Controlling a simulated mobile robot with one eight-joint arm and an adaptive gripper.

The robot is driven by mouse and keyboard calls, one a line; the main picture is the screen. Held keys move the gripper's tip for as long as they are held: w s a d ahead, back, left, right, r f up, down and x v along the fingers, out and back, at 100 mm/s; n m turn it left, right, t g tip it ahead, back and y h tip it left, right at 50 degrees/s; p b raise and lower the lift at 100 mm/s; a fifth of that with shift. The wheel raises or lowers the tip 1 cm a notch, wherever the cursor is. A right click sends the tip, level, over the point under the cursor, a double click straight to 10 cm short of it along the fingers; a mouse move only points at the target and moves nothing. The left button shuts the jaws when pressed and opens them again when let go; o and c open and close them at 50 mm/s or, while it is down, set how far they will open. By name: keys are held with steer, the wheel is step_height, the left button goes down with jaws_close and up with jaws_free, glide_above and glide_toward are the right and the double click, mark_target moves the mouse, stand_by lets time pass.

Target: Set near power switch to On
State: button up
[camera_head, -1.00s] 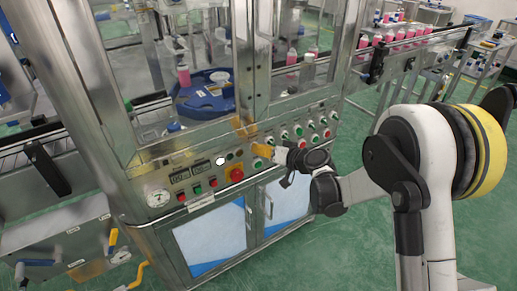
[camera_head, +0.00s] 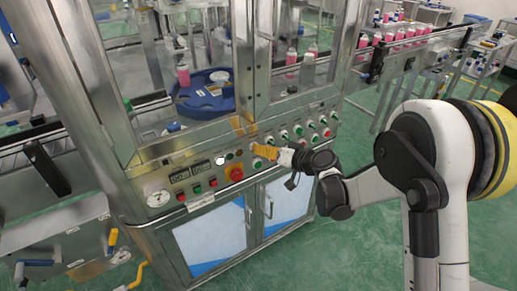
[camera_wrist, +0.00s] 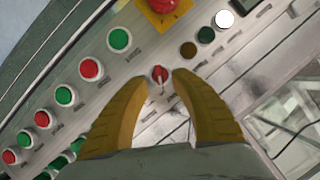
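A small red switch (camera_wrist: 160,74) with a thin light lever sits on the metal control panel in the wrist view. I take it for the near power switch. My gripper (camera_wrist: 157,82) is open, with its yellow fingers on either side of the switch. I cannot tell whether either fingertip touches it. In the head view my gripper (camera_head: 262,152) is at the panel front, right of the red emergency-stop button (camera_head: 235,173), and hides the switch.
Several red and green buttons (camera_wrist: 90,69) lie left of the switch in the wrist view. A lit white lamp (camera_wrist: 224,19) and dark lamps (camera_wrist: 188,49) lie above right. A pressure gauge (camera_head: 158,197) is at the panel's left. Green floor (camera_head: 310,255) is clear in front.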

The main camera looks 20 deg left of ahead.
steer(key=v, duration=1)
steer(key=shift+a, duration=0.1)
steer(key=s+d+r+m+h, duration=0.1)
steer(key=s+d+r+h, duration=0.3)
steer(key=d, duration=0.3)
steer(key=s+d+r+m+h, duration=0.2)
steer(key=s+d+r, duration=0.1)
steer(key=s+d, duration=0.35)
steer(key=s+d+m+h, duration=0.2)
steer(key=s+d+h, duration=0.4)
steer(key=s+d, duration=0.9)
steer(key=shift+d+m+h, duration=0.3)
steer(key=shift+d+m, duration=0.1)
steer(key=shift+d, duration=0.55)
steer(key=shift+f+t, duration=0.1)
steer(key=shift+t, duration=0.2)
jaws_close()
